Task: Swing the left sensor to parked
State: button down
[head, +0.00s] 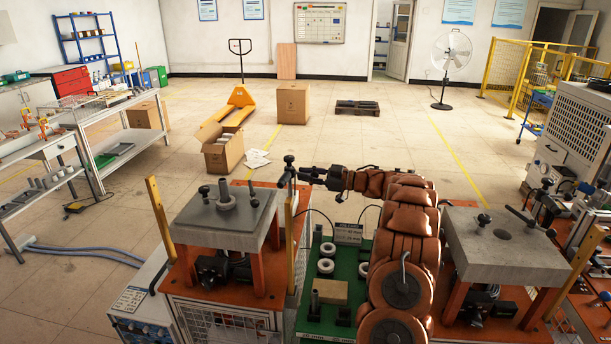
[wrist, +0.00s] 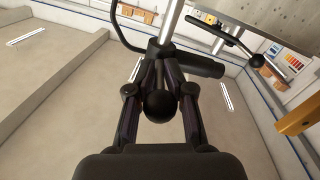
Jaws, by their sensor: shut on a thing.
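The left sensor (head: 289,172) is a dark arm with a black knob on top of a thin upright post, at the right edge of the left heater. In the wrist view its black ball knob (wrist: 158,106) sits between my fingers, with a dark cylindrical body (wrist: 200,66) and a cable behind it. My gripper (head: 305,174) reaches in from the right and is shut on the knob; the wrist view shows both fingers (wrist: 160,80) around it. The left heater's grey top plate (head: 205,221) lies left of the sensor. The exact contact is partly hidden.
A short grey cylinder (head: 225,196) stands on the left plate. A yellow post (head: 158,214) rises at its left. A green board (head: 345,262) with several rings lies between the heaters. The right heater's plate (head: 490,262) is beside my arm. Open floor lies beyond.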

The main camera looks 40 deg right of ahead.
jog(key=shift+s+d, duration=0.15)
jog(key=shift+d, duration=0.15)
jog(key=c, duration=1.3)
grip_release()
jog(key=shift+d, duration=0.1)
jog(key=shift+o, duration=0.3)
jog(key=shift+a, duration=0.25)
jog(key=shift+r, duration=5.05)
